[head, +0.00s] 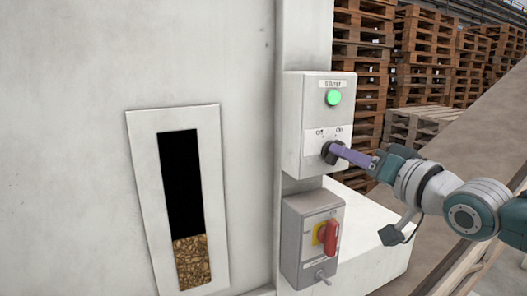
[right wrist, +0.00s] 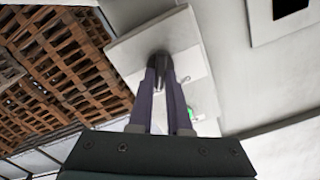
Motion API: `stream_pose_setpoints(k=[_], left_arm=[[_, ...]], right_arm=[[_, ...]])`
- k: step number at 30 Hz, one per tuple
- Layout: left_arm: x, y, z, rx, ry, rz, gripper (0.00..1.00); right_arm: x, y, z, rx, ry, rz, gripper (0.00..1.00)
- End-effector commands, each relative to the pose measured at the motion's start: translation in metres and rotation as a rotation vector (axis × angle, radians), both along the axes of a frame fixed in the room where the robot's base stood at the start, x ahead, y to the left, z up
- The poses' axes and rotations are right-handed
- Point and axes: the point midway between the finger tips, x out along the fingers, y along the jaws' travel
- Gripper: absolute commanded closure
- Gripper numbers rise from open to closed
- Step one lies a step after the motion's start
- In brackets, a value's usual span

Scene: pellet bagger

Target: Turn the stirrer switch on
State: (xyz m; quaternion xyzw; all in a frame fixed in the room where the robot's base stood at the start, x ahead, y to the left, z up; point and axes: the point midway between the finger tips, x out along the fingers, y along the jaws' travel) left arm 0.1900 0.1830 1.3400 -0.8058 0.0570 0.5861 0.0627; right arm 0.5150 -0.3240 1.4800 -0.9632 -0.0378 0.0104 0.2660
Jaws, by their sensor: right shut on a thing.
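The stirrer switch is a black rotary knob (head: 330,153) on a white control box (head: 309,105), below a label with Off at the left and On at the right. A round lamp (head: 334,97) above it glows green. My right gripper (head: 337,151) reaches in from the right and is shut on the knob; its purple fingers hide part of it. In the right wrist view the fingers (right wrist: 159,75) close on the dark knob (right wrist: 160,58), and the green lamp (right wrist: 190,114) shows beside them. The knob's exact pointing is hard to tell. My left gripper is not in view.
A grey box (head: 296,262) with a red rotary handle (head: 331,238) on a yellow plate and a small metal toggle sits just below. A window (head: 185,255) at the left shows brown pellets in its lower part. Stacked pallets (head: 425,50) stand behind at the right.

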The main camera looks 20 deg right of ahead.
Motion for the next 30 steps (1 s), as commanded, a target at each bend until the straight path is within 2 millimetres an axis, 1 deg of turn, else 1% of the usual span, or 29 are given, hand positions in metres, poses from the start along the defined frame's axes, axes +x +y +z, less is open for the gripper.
stream_pose_setpoints(k=[3, 4, 11, 18, 22, 26, 30], left_arm=[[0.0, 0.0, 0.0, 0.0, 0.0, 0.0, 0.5], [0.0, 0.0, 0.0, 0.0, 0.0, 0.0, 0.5], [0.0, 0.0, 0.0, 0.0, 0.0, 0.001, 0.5], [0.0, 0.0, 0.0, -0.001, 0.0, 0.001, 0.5], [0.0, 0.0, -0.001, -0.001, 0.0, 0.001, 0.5], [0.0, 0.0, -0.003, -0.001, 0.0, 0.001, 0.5], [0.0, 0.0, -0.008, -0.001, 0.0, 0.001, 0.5]], right_arm=[[0.0, 0.0, 0.001, 0.003, -0.001, 0.0, 1.0], [0.0, 0.0, 0.001, 0.003, -0.001, 0.0, 0.8], [0.0, 0.0, 0.0, 0.001, -0.001, -0.001, 0.55], [0.0, 0.0, 0.0, 0.0, 0.0, 0.0, 0.54], [-0.005, 0.0, -0.001, 0.002, 0.001, 0.001, 0.54], [-0.02, -0.001, -0.002, 0.002, 0.002, 0.001, 0.54], [-0.043, -0.003, -0.004, 0.001, 0.003, 0.002, 0.54]])
